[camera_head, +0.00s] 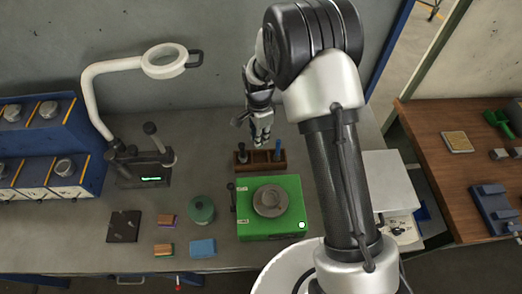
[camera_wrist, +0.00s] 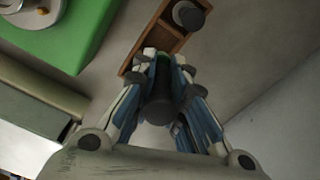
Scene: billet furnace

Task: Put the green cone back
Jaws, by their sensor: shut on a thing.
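My gripper (camera_head: 262,138) is above the middle of a wooden rack (camera_head: 262,168). In the wrist view the gripper (camera_wrist: 164,62) is shut on a dark grey, round-ended piece (camera_wrist: 158,108). A little green shows at its far end between the fingertips, so it looks like the green cone; most of it is hidden. The rack (camera_wrist: 128,66) lies just beyond the fingertips. I cannot tell whether the piece touches it. A dark piece (camera_head: 242,153) stands in the rack's left part and a blue-topped one (camera_head: 278,148) in its right part.
A green box (camera_head: 290,227) with a round grey dish (camera_head: 270,201) stands in front of the rack. A magnifier lamp (camera_head: 95,95) stands at the left. A green round spool (camera_head: 201,209) and small blocks lie at the front.

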